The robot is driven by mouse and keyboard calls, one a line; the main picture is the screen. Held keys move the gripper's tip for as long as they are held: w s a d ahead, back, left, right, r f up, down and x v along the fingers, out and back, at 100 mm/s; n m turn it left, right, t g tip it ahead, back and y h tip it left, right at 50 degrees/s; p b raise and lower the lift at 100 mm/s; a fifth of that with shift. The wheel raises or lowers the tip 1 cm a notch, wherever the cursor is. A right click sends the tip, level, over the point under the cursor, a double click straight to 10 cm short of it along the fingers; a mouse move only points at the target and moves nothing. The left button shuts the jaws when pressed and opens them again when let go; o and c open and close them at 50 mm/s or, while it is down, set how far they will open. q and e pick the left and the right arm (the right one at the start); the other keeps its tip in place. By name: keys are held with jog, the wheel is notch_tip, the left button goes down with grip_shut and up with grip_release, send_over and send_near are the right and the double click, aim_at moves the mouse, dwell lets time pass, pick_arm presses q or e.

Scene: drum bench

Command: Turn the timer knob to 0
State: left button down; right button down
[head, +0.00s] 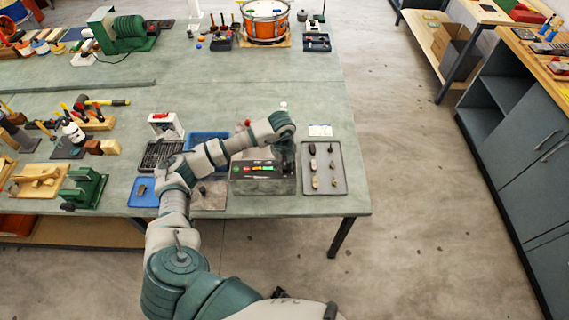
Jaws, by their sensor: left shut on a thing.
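A grey control box (262,186) stands near the front edge of the green bench. A strip with red, yellow and green marks runs along its top. My left arm reaches over the bench, and my left gripper (285,166) points down at the right part of the box. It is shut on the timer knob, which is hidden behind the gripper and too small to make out. The knob's setting cannot be read. My right gripper is not in view.
A grey tray (324,180) with several small dark and tan pieces lies close to the right of the box. A blue tray (143,192) lies to the left. An orange drum (266,26) stands at the back. The bench's middle (225,95) is mostly clear.

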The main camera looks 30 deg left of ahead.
aim_at(284, 167)
pick_arm(q)
jog(key=shift+s+d+f+n, duration=0.1)
jog(key=shift+s+f+n, duration=0.15)
jog(key=shift+n, duration=0.25)
jog(key=shift+w, duration=0.1)
jog(key=c, duration=0.8)
grip_release()
jog(key=shift+w+r, duration=0.1)
jog(key=shift+r, duration=0.55)
jog(key=r, duration=1)
jog(key=shift+s+r, duration=0.2)
jog(key=shift+r, duration=0.2)
